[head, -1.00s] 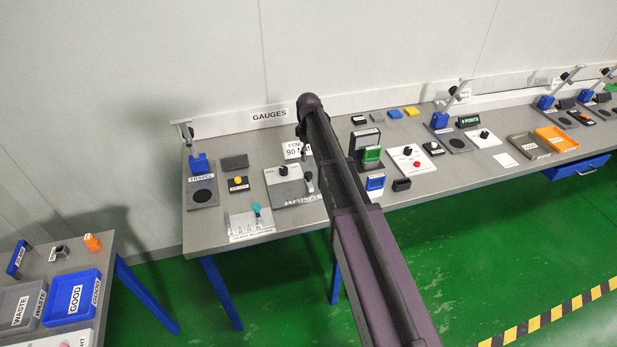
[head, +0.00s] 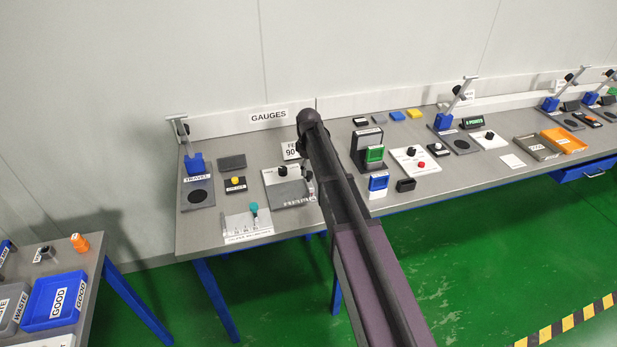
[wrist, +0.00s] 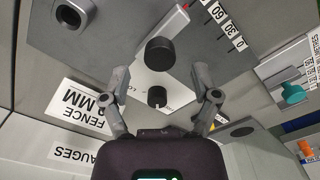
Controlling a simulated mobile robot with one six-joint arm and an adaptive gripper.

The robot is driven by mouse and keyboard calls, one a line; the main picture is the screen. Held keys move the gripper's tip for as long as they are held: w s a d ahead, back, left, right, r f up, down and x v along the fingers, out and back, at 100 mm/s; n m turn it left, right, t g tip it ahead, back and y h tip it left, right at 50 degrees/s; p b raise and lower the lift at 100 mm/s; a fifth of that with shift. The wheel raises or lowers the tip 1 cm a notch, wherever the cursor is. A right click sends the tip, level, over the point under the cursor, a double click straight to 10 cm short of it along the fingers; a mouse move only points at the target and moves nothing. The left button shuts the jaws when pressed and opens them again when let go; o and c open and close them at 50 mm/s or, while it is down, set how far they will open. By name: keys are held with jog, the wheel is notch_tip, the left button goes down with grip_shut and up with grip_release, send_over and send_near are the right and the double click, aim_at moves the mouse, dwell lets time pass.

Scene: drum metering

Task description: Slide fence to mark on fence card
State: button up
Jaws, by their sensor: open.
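The fence card (wrist: 80,108) lies upside down in the wrist view and reads "FENCE" and "MM", its number partly covered by my left finger; in the head view the card (head: 291,150) is partly behind my arm. The fence gauge is a grey plate (head: 292,192) with a black knob and a printed scale. In the wrist view the scale (wrist: 224,24) shows 0, 30, 60, beside a light grey bar (wrist: 170,27) with a red mark. A large black knob (wrist: 160,52) stands at the bar's near end. My gripper (wrist: 160,78) is open and empty, fingers either side below this knob.
A smaller black knob (wrist: 157,96) sits on a white plate between my fingers. A clear rack with a teal knob (head: 253,209) stands left of the gauge. A green-screened device (head: 374,156) and a white panel (head: 415,159) are to the right.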

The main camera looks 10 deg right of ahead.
aim_at(309, 180)
jog(key=shift+f+b, duration=0.8)
jog(key=shift+f, duration=0.35)
